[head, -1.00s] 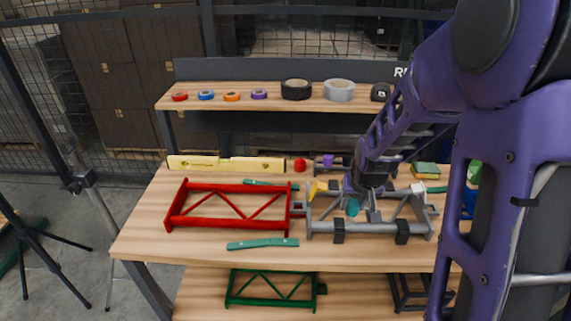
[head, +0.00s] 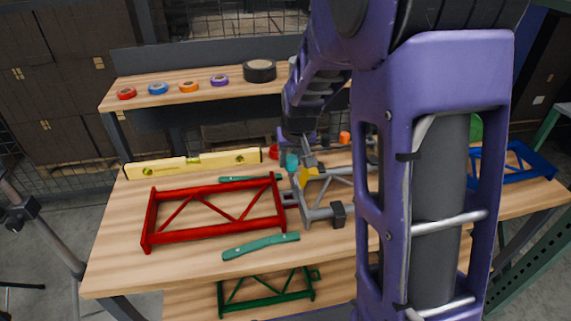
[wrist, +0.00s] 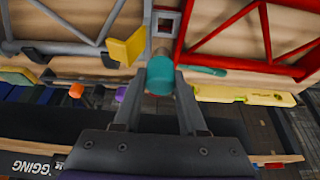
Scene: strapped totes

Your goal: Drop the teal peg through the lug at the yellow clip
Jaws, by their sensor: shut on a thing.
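My gripper (wrist: 160,85) is shut on the teal peg (wrist: 160,74), which is seen nearly end-on between the two fingers in the wrist view. In the head view the peg (head: 292,161) is held just behind the yellow clip (head: 308,176), apart from the table. The yellow clip (wrist: 127,47) is fixed on the grey frame (wrist: 70,45), left of the peg in the wrist view. The lug (wrist: 166,22) is a square grey piece between the grey frame and the red frame (wrist: 190,30). It also shows in the head view (head: 290,200). The peg appears outside the lug.
Two teal strips lie on the table, one in front of the red frame (head: 262,246) and one behind it (head: 240,179). A yellow level (head: 195,163) lies at the back. Tape rolls stand on the raised shelf (head: 175,100). My arm hides much of the grey frame.

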